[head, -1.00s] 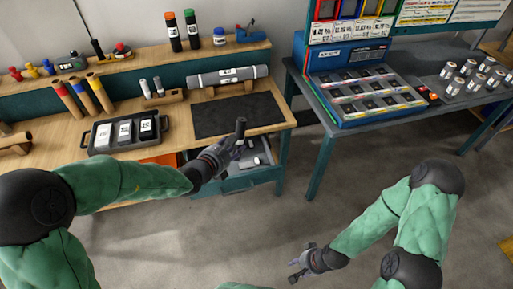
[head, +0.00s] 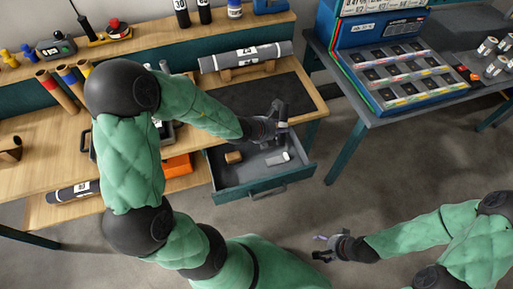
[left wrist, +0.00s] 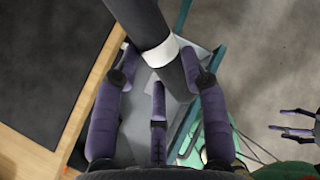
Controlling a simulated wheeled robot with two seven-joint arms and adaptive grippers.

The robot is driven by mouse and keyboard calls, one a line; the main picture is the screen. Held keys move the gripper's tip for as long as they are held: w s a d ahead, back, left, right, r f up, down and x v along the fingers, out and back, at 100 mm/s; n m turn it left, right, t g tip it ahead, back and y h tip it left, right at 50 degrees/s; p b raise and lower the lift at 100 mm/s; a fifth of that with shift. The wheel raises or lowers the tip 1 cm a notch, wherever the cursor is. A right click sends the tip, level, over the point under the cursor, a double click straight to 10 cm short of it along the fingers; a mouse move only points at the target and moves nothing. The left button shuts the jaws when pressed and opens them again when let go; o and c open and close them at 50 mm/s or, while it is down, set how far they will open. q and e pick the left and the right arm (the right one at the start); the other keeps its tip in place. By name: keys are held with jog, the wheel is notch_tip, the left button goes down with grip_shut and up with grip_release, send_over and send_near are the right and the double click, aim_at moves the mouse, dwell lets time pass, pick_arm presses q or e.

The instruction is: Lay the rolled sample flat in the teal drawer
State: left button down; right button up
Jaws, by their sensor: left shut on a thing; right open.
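The rolled sample (head: 283,110) is a dark grey roll. My left gripper (head: 274,126) is shut on it, and the roll stands steeply tilted above the back right of the open teal drawer (head: 235,192). In the left wrist view the roll (left wrist: 139,22) has a white band and passes between the purple fingers (left wrist: 158,85), with the drawer (left wrist: 205,72) below. Fingers and arm hide part of the drawer's back. My right gripper (head: 325,250) is open and empty, in front of the drawer and apart from it.
Inside the drawer lie a small brown block (head: 233,157) and a white-labelled piece (head: 278,159). A dark mat (head: 250,95) covers the bench top behind. A labelled grey roll (head: 245,57) rests on a wooden cradle. A blue rack (head: 400,80) stands on the right table.

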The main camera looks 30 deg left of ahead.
pick_arm(q)
jog(key=s+a+f+n+g+b, duration=0.1)
jog(key=s+a+f+n, duration=0.3)
jog(key=f, duration=0.5)
jog(key=shift+s+f+n+g+b, duration=0.15)
jog(key=shift+s+n+g+b, duration=0.25)
jog(key=shift+s+n, duration=0.4)
jog(key=shift+w, duration=0.1)
notch_tip(320, 180, down, 12)
jog(key=b, duration=1.1)
jog(key=c, duration=0.6)
grip_release()
